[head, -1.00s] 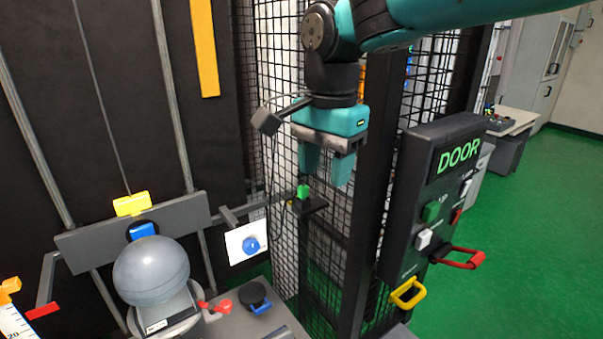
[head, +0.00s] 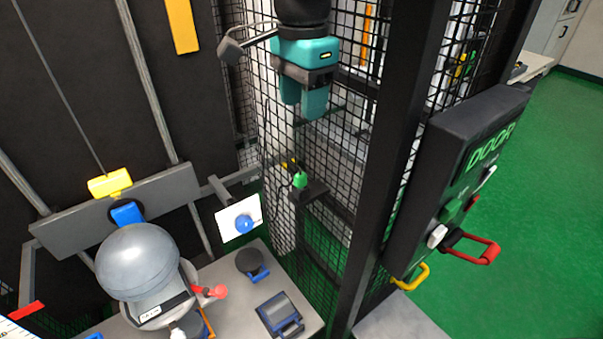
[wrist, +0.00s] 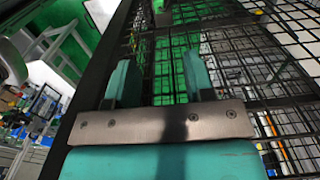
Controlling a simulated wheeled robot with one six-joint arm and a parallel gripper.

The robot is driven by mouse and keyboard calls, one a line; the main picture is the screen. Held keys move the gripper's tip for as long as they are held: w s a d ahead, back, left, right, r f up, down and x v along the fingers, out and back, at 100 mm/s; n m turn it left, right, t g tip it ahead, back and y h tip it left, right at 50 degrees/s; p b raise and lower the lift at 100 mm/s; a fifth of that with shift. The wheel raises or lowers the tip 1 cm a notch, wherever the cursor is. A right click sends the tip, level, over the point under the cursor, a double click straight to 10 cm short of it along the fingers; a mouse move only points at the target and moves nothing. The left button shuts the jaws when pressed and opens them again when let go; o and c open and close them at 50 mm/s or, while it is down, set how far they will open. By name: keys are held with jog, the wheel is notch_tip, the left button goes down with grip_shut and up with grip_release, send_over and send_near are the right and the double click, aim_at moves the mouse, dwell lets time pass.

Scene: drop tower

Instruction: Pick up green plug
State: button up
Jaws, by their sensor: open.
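The green plug (head: 300,180) sits upright on a small dark bracket (head: 311,193) at the mesh cage, in the middle of the head view. My gripper (head: 302,112) is teal, open and empty, with its fingers pointing down. In the head view it appears above the plug, apart from it. In the wrist view my gripper's two fingers (wrist: 160,80) are spread with nothing between them. I cannot make out the plug in the wrist view.
A DOOR control box (head: 455,180) with a red handle (head: 482,251) and a yellow handle (head: 412,279) stands right of a dark post (head: 392,150). A grey ball (head: 137,262) and a blue-handled dark block (head: 280,315) are at lower left and centre. Mesh lies behind my gripper.

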jog(key=p, duration=0.3)
send_over(300, 174)
notch_tip(300, 174, down, 9)
jog(key=shift+r, duration=0.2)
jog(key=shift+f+p, duration=0.8)
jog(key=shift+f, duration=2.65)
jog(key=c, duration=0.8)
